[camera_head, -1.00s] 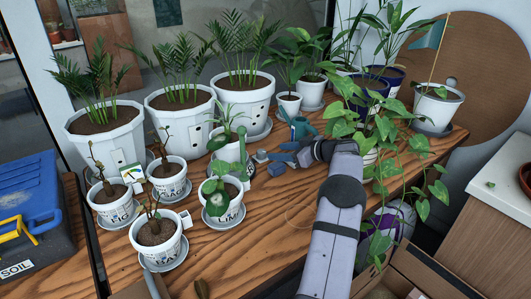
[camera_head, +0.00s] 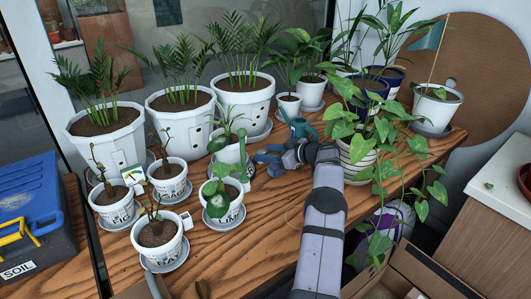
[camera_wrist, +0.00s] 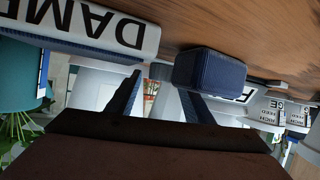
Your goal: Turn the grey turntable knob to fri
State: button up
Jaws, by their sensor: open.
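My gripper (camera_head: 260,158) is open, low over the wooden table between the small white pots and the teal watering can. Its dark blue fingers also show in the wrist view (camera_wrist: 157,62), spread apart. The grey turntable knob cannot be made out clearly; in the head view my gripper covers the spot where a small grey piece stood. A pale grey shape (camera_wrist: 163,98) lies between the fingers in the wrist view, but I cannot tell whether it is the knob. A white plate lettered "DAMP" (camera_wrist: 95,25) is beside the left finger, upside down in that view. No "fri" mark is legible.
The white pot labelled "LIME" (camera_head: 226,208) and a green round-ended object (camera_head: 243,152) stand just left of my gripper. The teal watering can (camera_head: 302,130) is close behind. A trailing plant (camera_head: 358,150) hangs near my arm. Bare table (camera_head: 262,228) lies in front.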

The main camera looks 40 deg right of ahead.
jog(key=shift+w+a+f, duration=0.15)
jog(key=shift+w, duration=0.2)
jog(key=c, duration=1)
jog(key=shift+c, duration=0.2)
